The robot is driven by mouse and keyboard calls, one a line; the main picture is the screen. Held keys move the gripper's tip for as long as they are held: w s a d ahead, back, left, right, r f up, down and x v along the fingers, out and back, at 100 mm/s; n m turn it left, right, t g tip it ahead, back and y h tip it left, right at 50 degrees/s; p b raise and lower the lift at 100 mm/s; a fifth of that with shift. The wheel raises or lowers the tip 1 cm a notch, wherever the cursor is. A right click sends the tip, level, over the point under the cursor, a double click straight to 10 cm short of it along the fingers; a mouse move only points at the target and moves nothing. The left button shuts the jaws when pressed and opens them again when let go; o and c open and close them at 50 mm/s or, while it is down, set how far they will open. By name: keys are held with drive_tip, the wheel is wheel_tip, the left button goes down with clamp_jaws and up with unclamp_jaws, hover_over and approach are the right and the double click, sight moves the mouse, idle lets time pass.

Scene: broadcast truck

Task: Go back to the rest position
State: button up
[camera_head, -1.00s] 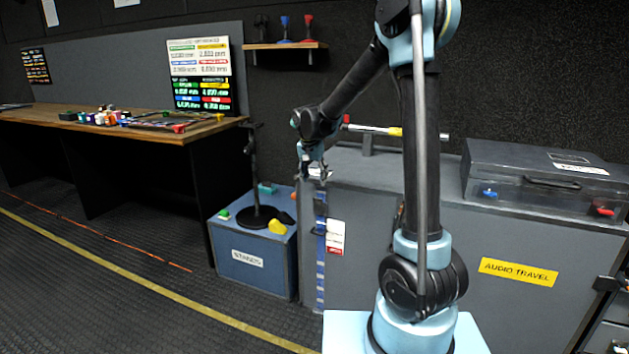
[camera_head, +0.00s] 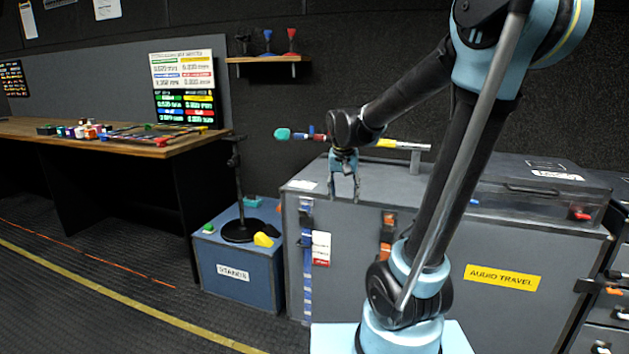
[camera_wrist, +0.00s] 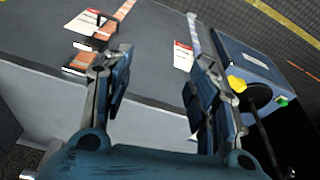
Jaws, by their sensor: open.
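My gripper (camera_head: 345,190) hangs from my bent arm above the top left part of the grey travel case (camera_head: 355,196), fingers pointing down. Its two blue fingers are spread apart with nothing between them. In the wrist view my gripper (camera_wrist: 155,95) also shows open and empty, with the grey case surface beyond it. Whether the fingertips touch the case top cannot be told.
A blue stands box (camera_head: 235,280) with a black stand (camera_head: 238,200) is left of the case. A rod with a green tip (camera_head: 283,134) lies behind my wrist. Floor is free at left.

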drive_tip(key=s+d+f, duration=0.3)
drive_tip(key=s, duration=0.4)
drive_tip(key=s+d+f+n, duration=0.1)
drive_tip(key=s+d+f, duration=0.2)
drive_tip(key=s, duration=0.5)
drive_tip(key=s+d+f+n, duration=0.1)
drive_tip(key=s+d+f, duration=0.2)
drive_tip(key=s, duration=0.5)
drive_tip(key=shift+d+f+y, duration=0.15)
drive_tip(key=shift+d+y, duration=0.05)
drive_tip(key=shift+y, duration=0.2)
drive_tip(key=c, duration=0.4)
drive_tip(key=shift+c, duration=0.4)
